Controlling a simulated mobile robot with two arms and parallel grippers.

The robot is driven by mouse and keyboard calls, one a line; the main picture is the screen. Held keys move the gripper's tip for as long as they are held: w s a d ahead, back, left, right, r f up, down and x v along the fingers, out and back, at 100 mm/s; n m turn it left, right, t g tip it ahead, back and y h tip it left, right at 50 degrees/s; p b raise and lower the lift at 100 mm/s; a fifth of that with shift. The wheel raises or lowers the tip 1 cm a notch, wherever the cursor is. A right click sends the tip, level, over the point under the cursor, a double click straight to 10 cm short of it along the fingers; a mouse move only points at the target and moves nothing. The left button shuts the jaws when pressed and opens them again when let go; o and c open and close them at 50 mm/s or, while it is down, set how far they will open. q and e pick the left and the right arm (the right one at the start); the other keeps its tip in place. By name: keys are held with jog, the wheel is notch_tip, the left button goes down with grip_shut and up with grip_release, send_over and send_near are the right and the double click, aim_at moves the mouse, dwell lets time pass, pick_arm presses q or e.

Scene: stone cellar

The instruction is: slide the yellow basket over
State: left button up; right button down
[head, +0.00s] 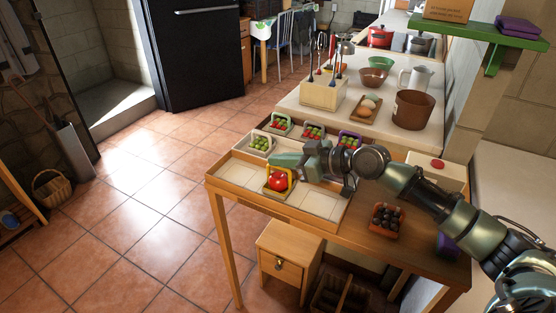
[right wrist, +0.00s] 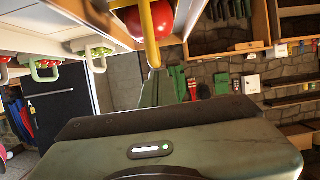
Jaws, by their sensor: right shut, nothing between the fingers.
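The yellow basket (head: 279,192) holds a red, tomato-like fruit (head: 280,182) and stands in the middle of a wooden tray with pale panels (head: 320,204). In the right wrist view its yellow handle (right wrist: 149,30) and the red fruit (right wrist: 132,20) show close at the top. My right gripper (head: 283,160) is shut and empty, at the back side of the yellow basket, with its arm coming in from the right. I cannot tell whether it touches the basket. My left gripper is not in view.
Behind the tray stand a white basket (head: 260,152), a green one (head: 270,130) and a purple one (head: 349,143). A reddish container of dark fruit (head: 386,222) is to the right. Bare tray panels lie left and right of the yellow basket.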

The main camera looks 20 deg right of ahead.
jog(key=shift+r+p, duration=0.1)
jog(key=shift+p, duration=0.45)
jog(key=shift+w, duration=0.1)
jog(key=shift+a+r, duration=0.1)
jog(key=shift+s+d, duration=0.2)
jog(key=s+d+b, duration=0.3)
jog(key=s+d, duration=0.4)
jog(key=s, duration=0.2)
jog(key=shift+s+d+r, duration=0.15)
jog(key=shift+r, duration=0.05)
